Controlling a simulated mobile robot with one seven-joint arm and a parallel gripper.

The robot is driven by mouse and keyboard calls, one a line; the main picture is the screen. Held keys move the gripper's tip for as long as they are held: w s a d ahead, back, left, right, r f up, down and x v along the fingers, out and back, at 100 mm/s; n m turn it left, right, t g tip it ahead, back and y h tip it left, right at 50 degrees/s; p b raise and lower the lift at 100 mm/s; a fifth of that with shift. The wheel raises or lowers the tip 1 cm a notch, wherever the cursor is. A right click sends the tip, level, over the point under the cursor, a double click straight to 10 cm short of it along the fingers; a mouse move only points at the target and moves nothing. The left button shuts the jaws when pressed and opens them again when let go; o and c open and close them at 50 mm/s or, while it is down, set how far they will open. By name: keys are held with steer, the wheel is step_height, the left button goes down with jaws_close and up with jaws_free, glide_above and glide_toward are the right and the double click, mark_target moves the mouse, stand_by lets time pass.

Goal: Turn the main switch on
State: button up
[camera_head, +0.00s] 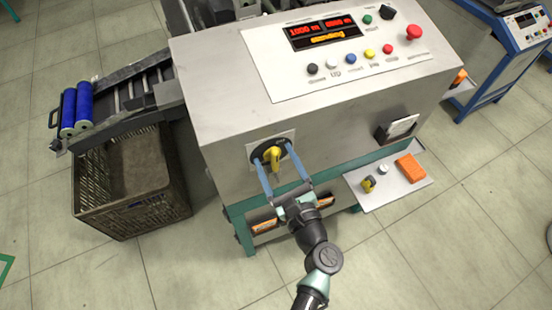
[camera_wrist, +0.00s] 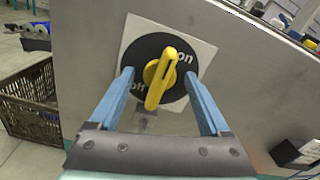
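The main switch is a yellow rotary handle (camera_wrist: 160,80) on a black round disc (camera_wrist: 140,52) with a white backing plate, on the grey front face of the machine. In the wrist view the disc reads "on" at upper right and "off" at lower left. The handle is tilted, its upper end leaning right beside the "on" mark. It also shows in the head view (camera_head: 273,156). My gripper (camera_wrist: 160,95) is open, its two blue fingers on either side of the handle with gaps to it. My gripper also shows in the head view (camera_head: 270,167), in front of the switch.
The machine's top panel (camera_head: 340,50) has several coloured buttons and a lit red display (camera_head: 322,32). A dark crate (camera_head: 135,195) stands at left near blue rolls (camera_head: 77,108). A small shelf (camera_head: 395,188) with an orange block (camera_head: 410,168) juts out at right.

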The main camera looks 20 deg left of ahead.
steer(key=shift+o, duration=1.1)
steer(key=p+v, duration=0.2)
steer(key=v, duration=0.7)
